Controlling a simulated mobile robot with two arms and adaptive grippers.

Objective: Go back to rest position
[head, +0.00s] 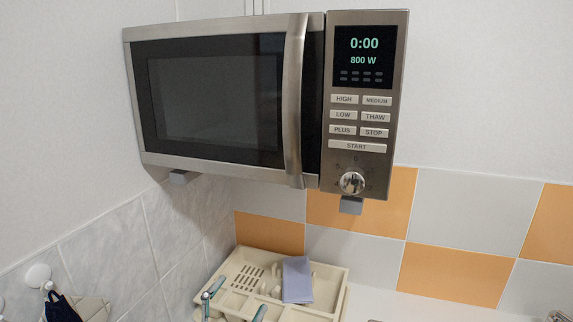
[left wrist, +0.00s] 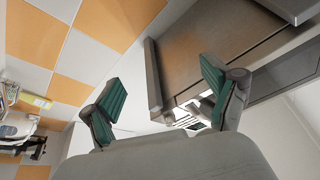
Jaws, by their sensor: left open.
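My left gripper (head: 236,300) shows at the bottom of the head view, in front of the dish rack, with only its two fingertips in frame. In the left wrist view the left gripper (left wrist: 162,80) has its teal-padded fingers wide apart and nothing between them. My right gripper cannot be made out in either view.
A closed steel microwave (head: 215,95) hangs on brackets above, its display reading 0:00 and 800 W. A cream dish rack (head: 337,291) with a lilac item (head: 297,280) stands below it. A white wall hook (head: 38,275) holds hanging cloth at left.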

